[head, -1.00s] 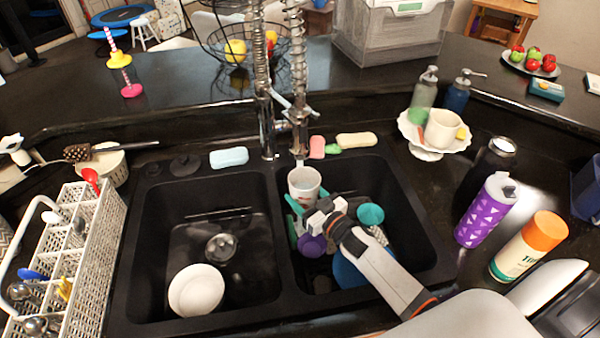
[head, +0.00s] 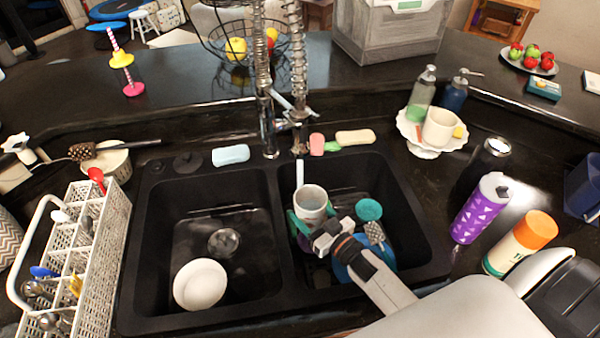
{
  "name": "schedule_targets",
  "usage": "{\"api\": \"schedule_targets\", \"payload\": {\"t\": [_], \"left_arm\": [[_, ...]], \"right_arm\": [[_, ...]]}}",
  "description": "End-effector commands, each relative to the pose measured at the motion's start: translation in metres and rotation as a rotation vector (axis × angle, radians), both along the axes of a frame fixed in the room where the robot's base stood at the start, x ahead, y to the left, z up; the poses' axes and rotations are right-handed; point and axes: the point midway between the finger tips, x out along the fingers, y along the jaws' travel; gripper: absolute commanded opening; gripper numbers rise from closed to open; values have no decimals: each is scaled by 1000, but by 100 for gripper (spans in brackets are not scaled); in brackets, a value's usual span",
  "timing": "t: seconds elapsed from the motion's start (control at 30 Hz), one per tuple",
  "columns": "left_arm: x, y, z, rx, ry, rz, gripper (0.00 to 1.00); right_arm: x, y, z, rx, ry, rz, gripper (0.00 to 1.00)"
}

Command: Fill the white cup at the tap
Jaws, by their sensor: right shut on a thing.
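The white cup (head: 311,200) is upright in the right basin, a little below the tap (head: 297,138). A pale stream (head: 299,172) runs straight down from the tap and meets the left part of the cup's far rim in the picture. I cannot tell whether it falls into the cup or behind it, nor the level inside. My right gripper (head: 314,219) is shut on the cup, with green fingers at its sides, and its arm reaches in from the lower right. My left gripper is not in view.
The right basin (head: 405,210) also holds a teal cup (head: 368,209) and a blue dish (head: 345,262). The left basin (head: 150,235) holds a white bowl (head: 200,284). A purple bottle (head: 480,208) stands right of the sink.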

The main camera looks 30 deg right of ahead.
Motion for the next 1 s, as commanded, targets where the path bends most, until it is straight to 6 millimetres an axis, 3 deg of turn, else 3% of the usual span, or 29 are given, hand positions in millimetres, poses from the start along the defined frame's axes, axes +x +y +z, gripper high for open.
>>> {"api": "schedule_targets", "payload": {"t": [0.03, 0.57, 0.9, 1.0], "left_arm": [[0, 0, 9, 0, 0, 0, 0], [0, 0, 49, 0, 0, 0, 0], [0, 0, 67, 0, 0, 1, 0], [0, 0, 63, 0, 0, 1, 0]], "right_arm": [[1, 0, 11, 0, -5, 1, 33], [1, 0, 52, 1, -4, 1, 33], [1, 0, 77, 0, -5, 2, 33], [1, 0, 82, -2, -6, 2, 33]]}}
